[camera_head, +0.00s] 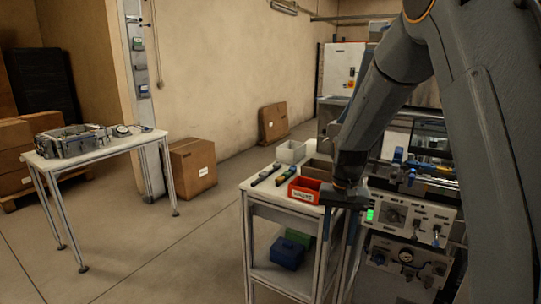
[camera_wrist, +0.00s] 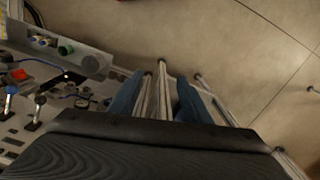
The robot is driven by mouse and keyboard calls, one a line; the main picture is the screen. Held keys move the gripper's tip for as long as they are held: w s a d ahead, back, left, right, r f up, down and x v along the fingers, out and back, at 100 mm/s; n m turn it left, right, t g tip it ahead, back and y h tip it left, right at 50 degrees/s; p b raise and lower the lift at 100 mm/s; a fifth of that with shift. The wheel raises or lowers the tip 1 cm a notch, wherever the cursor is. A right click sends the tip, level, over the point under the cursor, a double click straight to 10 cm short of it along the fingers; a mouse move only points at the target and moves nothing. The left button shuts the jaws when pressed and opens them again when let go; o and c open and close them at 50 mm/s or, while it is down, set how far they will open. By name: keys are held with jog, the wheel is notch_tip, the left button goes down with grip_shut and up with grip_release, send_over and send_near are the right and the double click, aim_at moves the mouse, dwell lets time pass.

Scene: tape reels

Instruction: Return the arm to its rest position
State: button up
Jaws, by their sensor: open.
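My gripper (camera_head: 338,232) hangs pointing down in front of the right end of the white cart (camera_head: 262,190), beside the machine's control panel (camera_head: 405,215). Its two blue-grey fingers are apart. In the wrist view my gripper (camera_wrist: 158,98) is also open, with metal frame legs and floor visible between and beyond the fingers and nothing held. My arm comes down from the upper right of the head view and hides part of the machine.
A red bin (camera_head: 304,190) stands on the cart close left of my gripper, near a grey bin (camera_head: 291,151). Panel knobs and levers (camera_wrist: 36,112) lie left in the wrist view. A side table (camera_head: 100,147) stands far left, with open floor between.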

jog(key=s+r+n+t, duration=0.1)
jog(key=s+n, duration=0.2)
jog(key=s, duration=1.8)
jog(key=shift+s+a+r, duration=0.15)
jog(key=shift+s+r, duration=0.2)
jog(key=shift+s, duration=0.05)
